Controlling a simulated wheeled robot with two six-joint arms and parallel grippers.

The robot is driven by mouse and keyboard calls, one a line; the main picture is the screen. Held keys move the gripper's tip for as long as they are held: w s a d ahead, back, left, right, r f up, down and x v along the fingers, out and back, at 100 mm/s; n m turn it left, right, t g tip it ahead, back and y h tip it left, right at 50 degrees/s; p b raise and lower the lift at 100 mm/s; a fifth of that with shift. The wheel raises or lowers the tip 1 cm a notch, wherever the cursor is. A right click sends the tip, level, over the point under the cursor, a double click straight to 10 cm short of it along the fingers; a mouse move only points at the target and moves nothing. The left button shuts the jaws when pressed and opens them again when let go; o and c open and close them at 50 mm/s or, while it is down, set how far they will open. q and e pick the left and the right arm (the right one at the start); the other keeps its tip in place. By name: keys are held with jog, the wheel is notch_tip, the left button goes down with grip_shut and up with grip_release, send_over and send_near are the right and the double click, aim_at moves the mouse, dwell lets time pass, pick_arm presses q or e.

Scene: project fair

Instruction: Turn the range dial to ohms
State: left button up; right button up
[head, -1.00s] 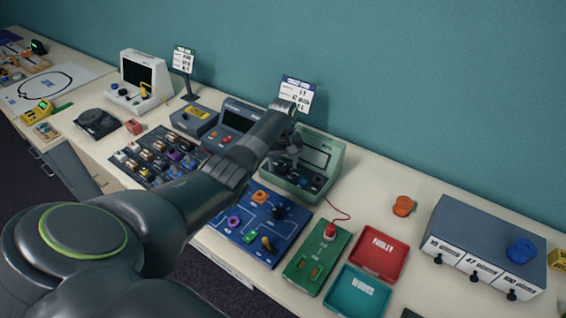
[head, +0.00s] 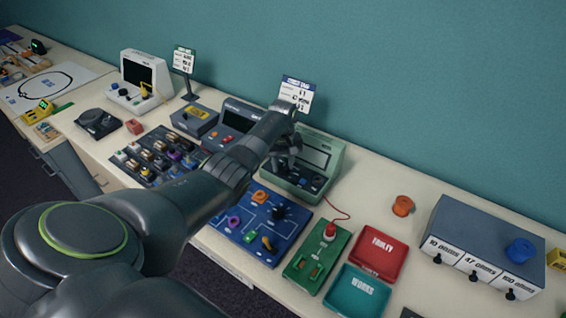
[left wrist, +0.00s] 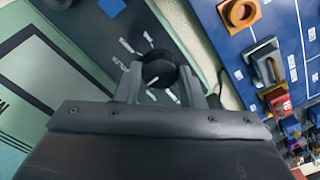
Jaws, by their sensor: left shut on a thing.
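The green meter (head: 326,143) stands at the back of the counter, with a pale screen above a dark control panel. In the left wrist view its range dial (left wrist: 160,68) is a round black knob with white marks around it on the dark panel (left wrist: 92,45). My left gripper (head: 283,172) reaches the panel from above. In the left wrist view the gripper (left wrist: 163,80) has one finger on each side of the dial and is shut on it. The lettering of the marks and the dial's pointer are too small to read. My right gripper is not in view.
A blue circuit board (head: 244,242) lies in front of the meter. A green tester board (head: 303,276) with a red lead, a red tray (head: 365,270) and a teal tray (head: 346,303) are to the right. A sign (head: 303,92) stands behind.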

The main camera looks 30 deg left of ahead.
pick_arm(q)
jog(key=n+p, duration=0.1)
jog(key=n, duration=0.1)
jog(key=shift+r+n+p, duration=0.15)
jog(key=shift+n+p, duration=0.15)
jog(key=shift+p, duration=0.1)
jog(key=shift+n+p, duration=0.8)
jog(key=shift+n, duration=1)
jog(key=o, duration=1)
